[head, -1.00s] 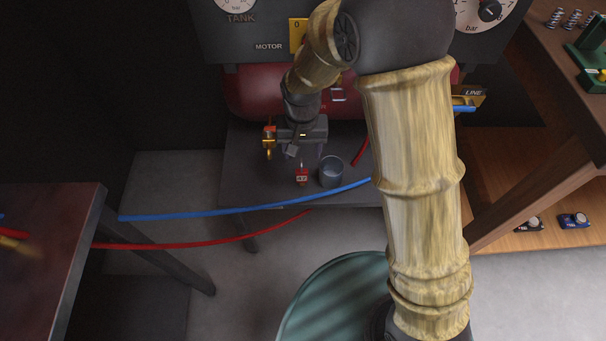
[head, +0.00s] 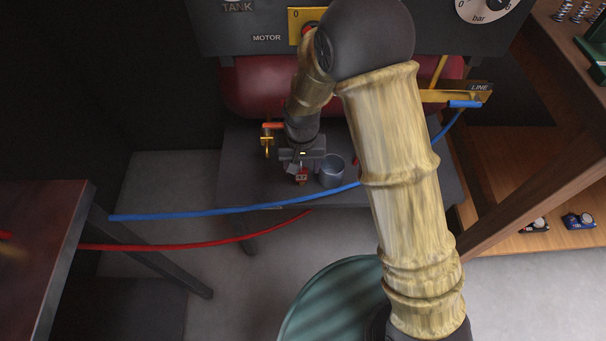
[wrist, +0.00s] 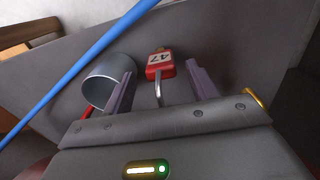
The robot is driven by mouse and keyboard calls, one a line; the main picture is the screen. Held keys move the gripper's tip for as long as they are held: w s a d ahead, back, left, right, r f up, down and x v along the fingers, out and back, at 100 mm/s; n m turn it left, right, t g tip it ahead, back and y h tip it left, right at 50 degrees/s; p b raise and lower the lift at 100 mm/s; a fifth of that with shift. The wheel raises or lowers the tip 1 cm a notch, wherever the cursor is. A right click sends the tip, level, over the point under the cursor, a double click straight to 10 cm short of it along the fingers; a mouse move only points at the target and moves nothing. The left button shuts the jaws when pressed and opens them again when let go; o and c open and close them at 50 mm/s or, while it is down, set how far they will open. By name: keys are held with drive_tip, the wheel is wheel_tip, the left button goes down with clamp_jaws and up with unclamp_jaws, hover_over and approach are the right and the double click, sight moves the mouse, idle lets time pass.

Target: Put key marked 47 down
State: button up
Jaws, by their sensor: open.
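The key marked 47 has a red tag with a white face (wrist: 160,62) and a silver metal part that runs back between my fingers. In the head view its red tag (head: 301,177) shows on the dark grey platform (head: 262,190), close in front of my gripper (head: 302,165). In the wrist view my gripper (wrist: 161,84) is open, with one purple-grey finger on each side of the key's metal part. Gaps show between the key and both fingers. The far end of the metal part is hidden by the gripper body.
A grey metal cup (head: 331,172) stands just right of the key, close to one finger. A blue hose (head: 240,210) runs along the platform's front edge. A red tank (head: 250,88) and a valve with a yellow part (head: 267,142) are behind. Bare platform lies left of the key.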

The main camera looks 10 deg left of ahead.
drive_tip(key=shift+s+f, duration=0.1)
drive_tip(key=shift+f, duration=0.8)
drive_tip(key=shift+s+a, duration=0.2)
drive_tip(key=shift+s, duration=0.05)
drive_tip(key=shift+d, duration=0.15)
drive_tip(key=shift+w, duration=0.15)
drive_tip(key=c, duration=1.1)
drive_tip(key=shift+r, duration=0.15)
